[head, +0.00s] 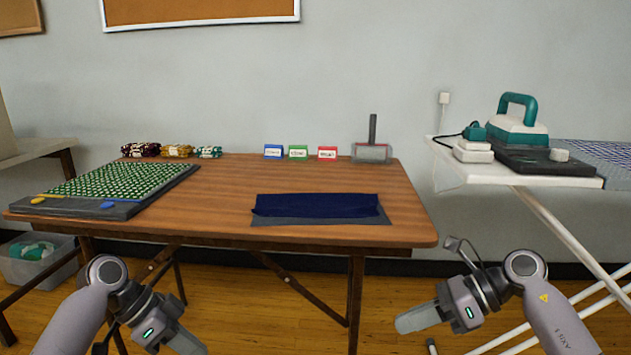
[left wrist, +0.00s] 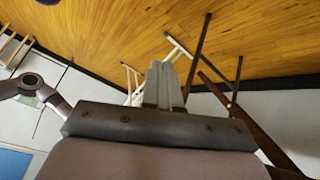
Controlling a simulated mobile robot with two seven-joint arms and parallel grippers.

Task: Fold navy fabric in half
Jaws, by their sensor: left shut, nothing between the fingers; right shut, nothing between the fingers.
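The navy fabric (head: 316,205) lies on a grey mat (head: 320,222) near the front edge of the wooden table (head: 225,215). It forms a wide, low strip, with its lower edge slightly uneven and a flap at the left end. My right gripper (head: 402,324) is shut and empty, below and in front of the table's right front corner. My left gripper (head: 195,346) is low at the bottom of the head view, in front of the table, its tips partly cut off. In the left wrist view its fingers (left wrist: 165,85) are together with nothing between them. Neither gripper touches the fabric.
A green-patterned board (head: 110,187) lies on the table's left side. Yarn bundles (head: 176,151), small colored cards (head: 298,152) and a grey handled tool (head: 371,152) stand along the back. An iron (head: 518,130) rests on the ironing board at right. The table's middle is clear.

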